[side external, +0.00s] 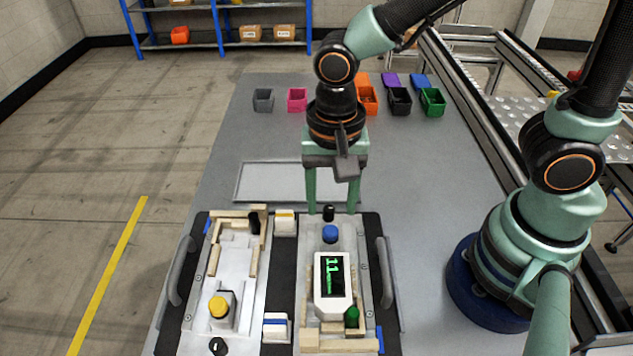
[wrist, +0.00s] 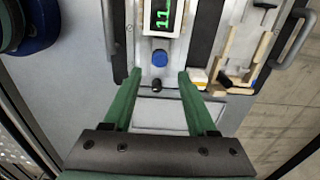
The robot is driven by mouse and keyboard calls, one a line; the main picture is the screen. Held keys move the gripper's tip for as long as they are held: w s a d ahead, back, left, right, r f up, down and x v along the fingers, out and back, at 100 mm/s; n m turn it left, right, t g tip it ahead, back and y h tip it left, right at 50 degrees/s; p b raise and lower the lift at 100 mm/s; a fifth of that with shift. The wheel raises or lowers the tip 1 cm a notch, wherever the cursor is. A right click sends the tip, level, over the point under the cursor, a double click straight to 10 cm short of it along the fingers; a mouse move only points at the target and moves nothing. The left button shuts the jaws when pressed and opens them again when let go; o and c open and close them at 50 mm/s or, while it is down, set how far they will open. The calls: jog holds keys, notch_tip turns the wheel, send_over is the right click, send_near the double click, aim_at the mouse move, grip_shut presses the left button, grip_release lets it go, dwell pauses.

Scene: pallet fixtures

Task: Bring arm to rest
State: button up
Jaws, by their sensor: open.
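My gripper (side external: 332,208) points down over the back end of the right fixture, with its two green fingers spread apart. It is open and empty; the wrist view also shows the gripper (wrist: 156,78) with a clear gap between the fingers. A black knob (side external: 328,213) and a blue round button (side external: 330,233) sit near the fingertips. In the wrist view the black knob (wrist: 157,85) and the blue button (wrist: 159,58) show between and beyond the fingers. I cannot tell the exact height of the fingertips above the fixture.
The pallet holds a white device with a green display (side external: 333,285), a yellow button (side external: 218,307), wooden blocks and side handles (side external: 388,284). Several coloured bins, including a pink bin (side external: 298,100), stand at the table's back. The grey table (side external: 430,190) is clear right of the gripper.

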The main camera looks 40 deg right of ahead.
jog(key=w+d+r+n+t, duration=0.1)
jog(key=d+r+n+t, duration=0.1)
jog(key=d+r+n, duration=0.2)
jog(key=w+d+r+n+t, duration=0.2)
jog(key=d+r+n, duration=0.3)
jog(key=d+r, duration=0.3)
jog(key=d+t, duration=0.1)
jog(key=d, duration=0.3)
jog(key=shift+w+r+t, duration=0.25)
jog(key=shift+t, duration=0.05)
